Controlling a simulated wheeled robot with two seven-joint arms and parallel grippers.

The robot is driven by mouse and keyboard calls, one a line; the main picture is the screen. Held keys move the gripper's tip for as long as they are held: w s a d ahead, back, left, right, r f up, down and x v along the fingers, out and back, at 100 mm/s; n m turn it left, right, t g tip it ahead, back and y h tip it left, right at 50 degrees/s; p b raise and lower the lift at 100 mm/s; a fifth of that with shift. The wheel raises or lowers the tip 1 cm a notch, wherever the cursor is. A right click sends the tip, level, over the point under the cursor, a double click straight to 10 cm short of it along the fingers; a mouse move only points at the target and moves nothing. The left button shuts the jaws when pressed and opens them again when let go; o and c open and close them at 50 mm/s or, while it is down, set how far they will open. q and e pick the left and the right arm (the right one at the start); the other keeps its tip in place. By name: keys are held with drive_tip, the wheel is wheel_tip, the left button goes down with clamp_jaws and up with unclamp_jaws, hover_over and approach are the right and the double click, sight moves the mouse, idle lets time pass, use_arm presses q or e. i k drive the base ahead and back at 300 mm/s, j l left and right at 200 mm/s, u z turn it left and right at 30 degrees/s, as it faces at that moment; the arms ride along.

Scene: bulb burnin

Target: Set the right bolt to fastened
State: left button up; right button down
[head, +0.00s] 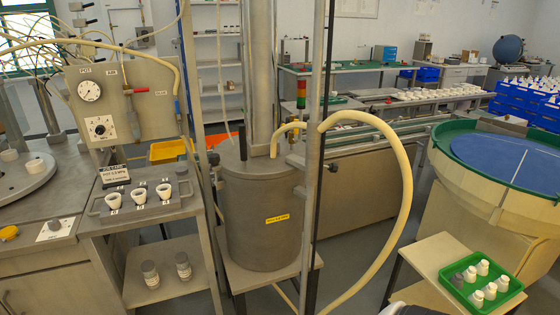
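I cannot make out a bolt for certain in the head view. A grey metal tank (262,222) with a yellow label (277,219) stands on a low stand in the middle. A pale hose (405,190) arcs from the upright pole to the right of the tank. A panel (122,98) at the left carries a round gauge (89,91), a dial (100,128) and levers with red and blue parts.
A grey tray (96,212) with three white cups sits on the left bench, above a shelf with two jars. A green tray (503,293) of white pieces lies on a small table at the lower right. A blue-topped bowl (510,158) stands behind it.

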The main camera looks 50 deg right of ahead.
sight(334, 167)
drive_tip(key=k+l, duration=0.15)
drive_tip(key=l, duration=0.3)
drive_tip(key=k+l+z, duration=0.15)
drive_tip(key=l, duration=0.3)
drive_tip(key=k+l, duration=0.2)
drive_tip(key=l, duration=0.3)
drive_tip(key=k+l+z, duration=0.1)
drive_tip(key=l, duration=0.35)
drive_tip(key=k+l+z, duration=0.1)
drive_tip(key=l, duration=0.4)
drive_tip(key=k+l, duration=0.2)
drive_tip(key=l, duration=0.3)
drive_tip(key=k+l+z, duration=0.1)
drive_tip(key=l, duration=0.35)
drive_tip(key=k+l+z, duration=0.1)
drive_tip(key=l, duration=0.4)
